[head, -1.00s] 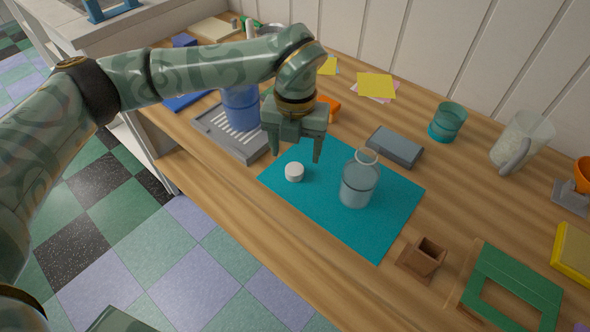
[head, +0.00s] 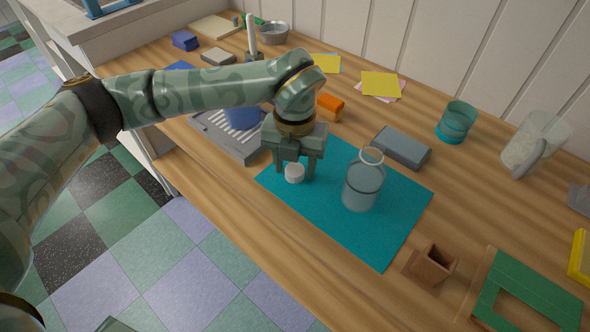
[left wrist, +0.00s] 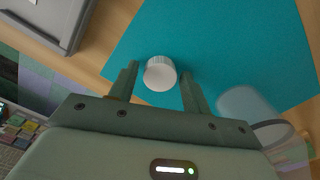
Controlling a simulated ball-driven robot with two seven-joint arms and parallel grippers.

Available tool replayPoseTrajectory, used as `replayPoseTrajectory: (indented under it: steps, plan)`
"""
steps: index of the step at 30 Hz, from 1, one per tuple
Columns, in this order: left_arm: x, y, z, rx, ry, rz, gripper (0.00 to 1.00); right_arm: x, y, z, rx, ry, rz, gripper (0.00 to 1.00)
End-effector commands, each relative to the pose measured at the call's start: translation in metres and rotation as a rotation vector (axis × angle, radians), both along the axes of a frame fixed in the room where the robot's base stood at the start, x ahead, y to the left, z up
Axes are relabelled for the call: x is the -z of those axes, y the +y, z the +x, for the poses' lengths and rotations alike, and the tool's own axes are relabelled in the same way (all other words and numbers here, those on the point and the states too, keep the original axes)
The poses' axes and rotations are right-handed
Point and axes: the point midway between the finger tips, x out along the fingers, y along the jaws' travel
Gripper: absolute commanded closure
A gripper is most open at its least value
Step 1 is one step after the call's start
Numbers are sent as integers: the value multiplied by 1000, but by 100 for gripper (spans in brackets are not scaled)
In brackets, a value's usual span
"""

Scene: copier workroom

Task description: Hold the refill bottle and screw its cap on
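The refill bottle (head: 363,184) is clear and stands upright on the teal mat (head: 395,228), its open neck at the top. It also shows in the left wrist view (left wrist: 250,112) at the right. The white cap (head: 294,174) lies on the mat to the left of the bottle. My left gripper (head: 296,177) points down over the cap, with its fingers open. In the left wrist view the cap (left wrist: 160,74) is between the fingertips, with a gap visible on the right side. My right gripper is not in view.
A grey-blue box (head: 402,147) lies behind the bottle and a brown wooden holder (head: 431,266) stands to its front right. A grey tray (head: 228,137) is left of the mat. A teal glass (head: 456,122) and a clear pitcher (head: 533,143) stand at the back right.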

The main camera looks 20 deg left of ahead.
Motion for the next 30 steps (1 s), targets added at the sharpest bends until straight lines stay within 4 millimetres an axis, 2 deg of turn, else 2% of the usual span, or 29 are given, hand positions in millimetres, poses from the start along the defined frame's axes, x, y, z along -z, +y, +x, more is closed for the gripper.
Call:
replayPoseTrajectory:
  steps: [1, 3, 17, 20, 24, 30]
  plan:
    - [0, 0, 0, 0, 0, 0, 67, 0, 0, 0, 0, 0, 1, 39]
    - [0, 0, 0, 0, 0, 0, 83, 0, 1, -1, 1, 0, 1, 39]
    - [-5, 0, 0, 0, -2, 0, 84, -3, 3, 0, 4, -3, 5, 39]
    - [-16, 0, 0, -1, -5, 1, 84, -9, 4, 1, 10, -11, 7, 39]
    - [-44, 0, -2, 0, -9, 0, 84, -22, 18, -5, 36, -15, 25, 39]
    - [-91, -1, -42, 4, -10, -1, 84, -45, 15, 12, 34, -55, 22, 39]
